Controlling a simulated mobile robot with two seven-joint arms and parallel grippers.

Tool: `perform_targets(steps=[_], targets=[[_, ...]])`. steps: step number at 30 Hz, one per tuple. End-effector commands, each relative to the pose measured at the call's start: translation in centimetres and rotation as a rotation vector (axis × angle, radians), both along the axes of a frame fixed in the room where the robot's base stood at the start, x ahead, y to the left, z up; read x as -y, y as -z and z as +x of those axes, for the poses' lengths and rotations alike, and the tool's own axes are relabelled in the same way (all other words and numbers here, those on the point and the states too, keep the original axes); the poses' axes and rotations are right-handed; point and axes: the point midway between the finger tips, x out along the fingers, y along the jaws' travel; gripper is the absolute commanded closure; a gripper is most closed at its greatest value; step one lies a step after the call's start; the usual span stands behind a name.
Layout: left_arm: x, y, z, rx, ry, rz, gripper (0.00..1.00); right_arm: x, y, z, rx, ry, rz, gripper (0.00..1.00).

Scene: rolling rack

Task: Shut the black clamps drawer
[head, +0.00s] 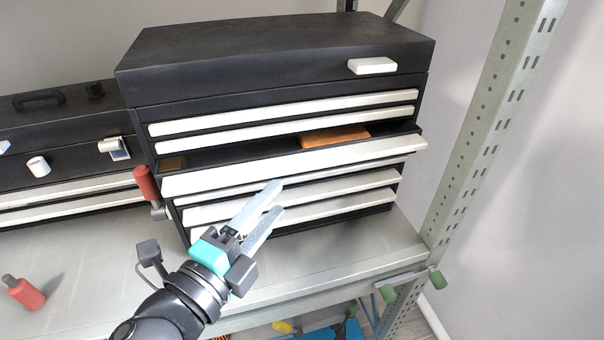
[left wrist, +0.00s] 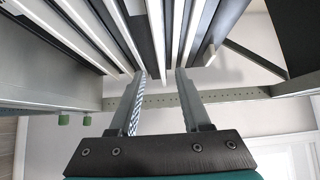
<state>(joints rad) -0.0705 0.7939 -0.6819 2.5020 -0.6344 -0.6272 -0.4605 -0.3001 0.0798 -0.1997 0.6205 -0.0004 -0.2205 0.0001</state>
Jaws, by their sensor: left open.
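The black tool chest (head: 270,45) stands on the metal shelf. One of its drawers (head: 300,163), black with a white front strip, is pulled partly out. An orange-brown item lies inside it; I cannot read a label that says clamps. My left gripper (head: 274,198) is open and empty, below and in front of this drawer, pointing at the lower drawer fronts. In the left wrist view its two fingers (left wrist: 160,88) are apart with nothing between them. There the drawer fronts (left wrist: 178,35) run as steep strips, and I cannot tell which is the open one. My right gripper is not in view.
A second black case (head: 60,135) stands at the left. A red-handled tool (head: 147,184) is beside the chest's left side, and a red bottle-like item (head: 24,292) is on the shelf (head: 330,262). A perforated metal post (head: 485,120) rises at the right.

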Motion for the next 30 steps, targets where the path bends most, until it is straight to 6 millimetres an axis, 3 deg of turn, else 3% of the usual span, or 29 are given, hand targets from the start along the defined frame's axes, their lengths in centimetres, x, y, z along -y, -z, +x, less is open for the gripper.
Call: perform_targets(steps=[6, 18, 30], targets=[[0.9, -0.1, 1.8, 0.005, 0.0, 0.0, 0.53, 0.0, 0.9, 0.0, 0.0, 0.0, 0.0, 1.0], [3.6, -0.2, 7.1, 0.002, 0.0, 0.0, 0.53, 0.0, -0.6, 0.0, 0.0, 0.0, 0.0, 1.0], [4.4, 0.0, 8.5, 0.0, 0.001, 0.0, 0.53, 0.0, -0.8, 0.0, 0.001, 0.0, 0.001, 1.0]])
